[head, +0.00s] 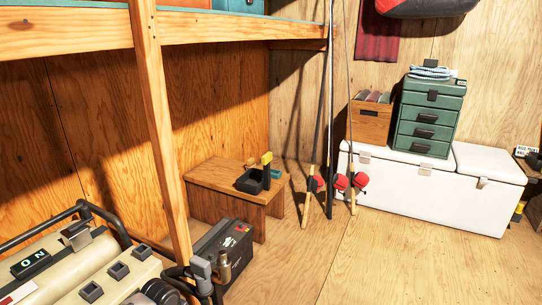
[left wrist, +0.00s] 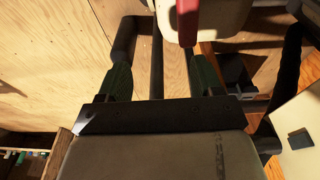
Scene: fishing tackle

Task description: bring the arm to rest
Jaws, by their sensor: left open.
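My left gripper (left wrist: 162,76) shows in the left wrist view, with two dark green finger pads spread apart. The gap between them holds nothing that I can see gripped. A black tube and bare plywood show behind that gap. A pale beige body with a red part (left wrist: 187,18) stands beyond the fingertips; the distance to it is hard to judge. Neither of my grippers shows in the head view, and my right gripper is in neither view.
A beige machine with a black tube frame (head: 86,210) fills the lower left, beside a wooden post (head: 158,130) and a black battery box (head: 235,245). A wooden stool (head: 212,176), rods and a white chest (head: 440,188) stand behind. The floor at lower right is clear.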

